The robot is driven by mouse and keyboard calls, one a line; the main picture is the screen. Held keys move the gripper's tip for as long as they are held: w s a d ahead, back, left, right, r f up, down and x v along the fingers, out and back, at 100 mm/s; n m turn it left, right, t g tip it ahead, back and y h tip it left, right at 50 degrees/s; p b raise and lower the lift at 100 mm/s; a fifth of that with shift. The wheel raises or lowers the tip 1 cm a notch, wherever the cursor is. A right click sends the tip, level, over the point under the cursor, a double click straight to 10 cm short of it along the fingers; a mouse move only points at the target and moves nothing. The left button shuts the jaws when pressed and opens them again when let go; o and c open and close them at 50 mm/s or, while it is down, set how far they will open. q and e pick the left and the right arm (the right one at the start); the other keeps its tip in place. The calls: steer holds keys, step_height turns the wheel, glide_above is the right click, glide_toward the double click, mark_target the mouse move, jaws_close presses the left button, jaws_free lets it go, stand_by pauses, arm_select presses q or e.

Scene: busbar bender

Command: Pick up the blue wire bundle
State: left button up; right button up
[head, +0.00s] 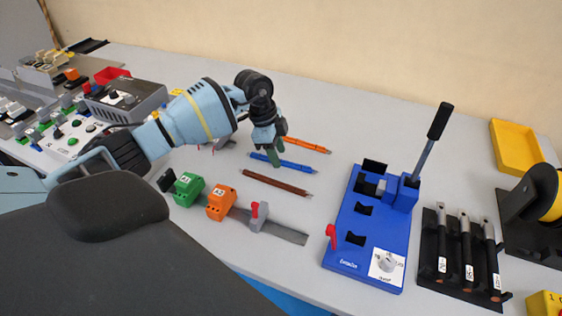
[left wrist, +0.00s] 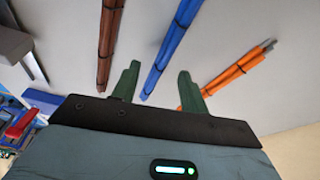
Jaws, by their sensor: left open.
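The blue wire bundle (head: 284,162) lies on the grey table between an orange bundle and a brown bundle. My left gripper (head: 277,158) is above it, pointing down, with its green fingers in front of part of the bundle. In the left wrist view the blue bundle (left wrist: 172,48) runs up from between the two open green fingers (left wrist: 155,88), which are apart and empty. Whether the fingers touch the bundle I cannot tell. My right gripper is not in view.
The orange bundle (head: 305,145) lies behind and the brown bundle (head: 277,183) in front. Green (head: 188,189) and orange (head: 221,203) blocks sit on a rail nearer me. A blue bender (head: 350,225) with an upright lever stands to the right.

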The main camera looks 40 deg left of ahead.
arm_select(q)
steer(key=shift+d+f, duration=0.15)
steer(key=shift+f, duration=0.5)
jaws_close()
steer(key=shift+r, duration=0.1)
step_height(320, 180, up, 10)
steer(key=shift+p, duration=0.3)
